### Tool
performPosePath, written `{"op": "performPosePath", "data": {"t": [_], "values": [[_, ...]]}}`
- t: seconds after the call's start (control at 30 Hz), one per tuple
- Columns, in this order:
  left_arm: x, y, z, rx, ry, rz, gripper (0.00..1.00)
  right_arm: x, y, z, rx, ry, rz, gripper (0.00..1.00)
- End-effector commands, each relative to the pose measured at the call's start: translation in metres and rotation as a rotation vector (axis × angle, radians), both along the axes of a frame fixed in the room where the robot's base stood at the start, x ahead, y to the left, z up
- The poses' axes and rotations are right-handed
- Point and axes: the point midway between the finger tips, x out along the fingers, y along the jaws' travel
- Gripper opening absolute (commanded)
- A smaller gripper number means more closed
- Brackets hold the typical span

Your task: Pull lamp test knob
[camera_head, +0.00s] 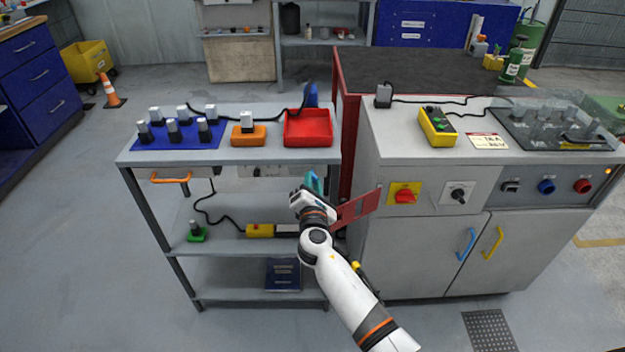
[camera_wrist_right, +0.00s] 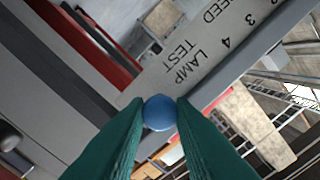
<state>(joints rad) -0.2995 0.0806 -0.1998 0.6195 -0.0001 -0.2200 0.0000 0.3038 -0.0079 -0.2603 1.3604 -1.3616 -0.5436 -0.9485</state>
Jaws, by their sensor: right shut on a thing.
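The lamp test knob (camera_wrist_right: 159,112) is a small blue ball beside the printed words LAMP TEST on a pale label strip (camera_wrist_right: 205,62) in the right wrist view. The green fingers of my right gripper (camera_wrist_right: 160,114) are shut on it, one on each side. In the head view my right gripper (camera_head: 314,182) is at the right end of the left bench's front edge, and the knob is hidden there. The pale strip (camera_head: 262,171) shows in part under the bench top. My left gripper is not in view.
The left bench (camera_head: 130,157) carries a blue mat with grey-topped pieces, an orange block (camera_head: 238,138) and a red tray (camera_head: 308,139). A red panel (camera_head: 357,208) stands close right of my gripper. The grey cabinet (camera_head: 420,240) is further right.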

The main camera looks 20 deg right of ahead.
Motion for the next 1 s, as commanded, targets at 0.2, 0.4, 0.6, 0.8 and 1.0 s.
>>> {"op": "performPosePath", "data": {"t": [0.2,0.4,0.6,0.8,1.0], "values": [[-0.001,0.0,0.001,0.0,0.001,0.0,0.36,-0.003,0.001,-0.001,0.0,0.002,0.001,0.0],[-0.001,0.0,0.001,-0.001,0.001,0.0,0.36,-0.003,0.001,-0.001,0.001,0.002,0.001,0.45],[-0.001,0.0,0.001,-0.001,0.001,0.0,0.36,-0.003,0.001,-0.001,0.001,0.002,0.001,0.45],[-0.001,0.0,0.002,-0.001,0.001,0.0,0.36,-0.013,0.004,-0.002,0.001,0.003,0.002,0.45],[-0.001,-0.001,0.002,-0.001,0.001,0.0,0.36,-0.051,0.015,-0.002,0.003,0.004,0.002,0.45]]}}
